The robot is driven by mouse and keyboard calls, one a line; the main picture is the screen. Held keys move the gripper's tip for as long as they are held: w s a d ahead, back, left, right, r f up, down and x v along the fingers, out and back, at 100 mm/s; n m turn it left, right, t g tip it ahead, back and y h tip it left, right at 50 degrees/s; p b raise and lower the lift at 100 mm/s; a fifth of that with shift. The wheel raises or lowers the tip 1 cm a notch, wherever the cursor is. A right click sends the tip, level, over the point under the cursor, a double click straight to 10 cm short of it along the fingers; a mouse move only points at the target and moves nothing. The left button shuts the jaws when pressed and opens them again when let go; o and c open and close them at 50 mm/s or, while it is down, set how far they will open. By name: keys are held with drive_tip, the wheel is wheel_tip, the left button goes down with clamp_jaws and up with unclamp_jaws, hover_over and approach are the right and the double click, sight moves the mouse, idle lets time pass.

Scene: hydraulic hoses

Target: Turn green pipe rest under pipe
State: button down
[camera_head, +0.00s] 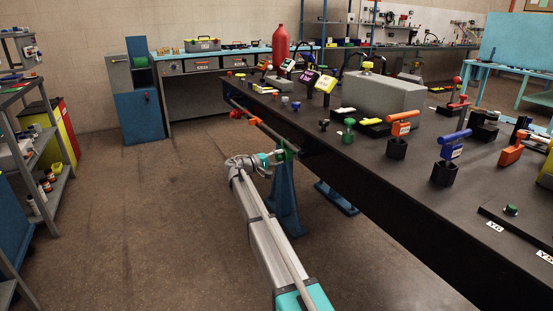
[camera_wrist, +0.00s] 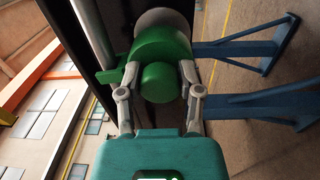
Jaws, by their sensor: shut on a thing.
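The green pipe rest (camera_head: 288,149) is at the near end of a grey pipe (camera_head: 262,125) that runs along the side of the black bench. In the wrist view the green rest (camera_wrist: 161,48) has a rounded body and a round knob (camera_wrist: 160,82) facing me. My gripper (camera_head: 275,157) is at the rest; in the wrist view its two fingers (camera_wrist: 158,76) are closed on either side of the green part. The pipe (camera_wrist: 93,35) shows beside the rest at upper left. The exact finger contact is partly hidden.
Blue support legs (camera_head: 285,195) stand below the bench edge, close to my gripper; they also show in the wrist view (camera_wrist: 245,50). The black bench top (camera_head: 400,165) carries valves, gauges and a grey block. A red-orange part (camera_head: 236,114) sits farther along the pipe. Floor at left is clear.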

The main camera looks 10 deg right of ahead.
drive_tip(key=shift+s+d+f+m, duration=0.1)
drive_tip(key=shift+s+d+m, duration=0.1)
drive_tip(key=shift+m, duration=0.6)
drive_tip(key=shift+a, duration=0.1)
drive_tip(key=shift+c, duration=2)
unclamp_jaws()
drive_tip(key=shift+o, duration=0.7)
drive_tip(key=shift+w, duration=0.1)
drive_tip(key=shift+a, duration=0.1)
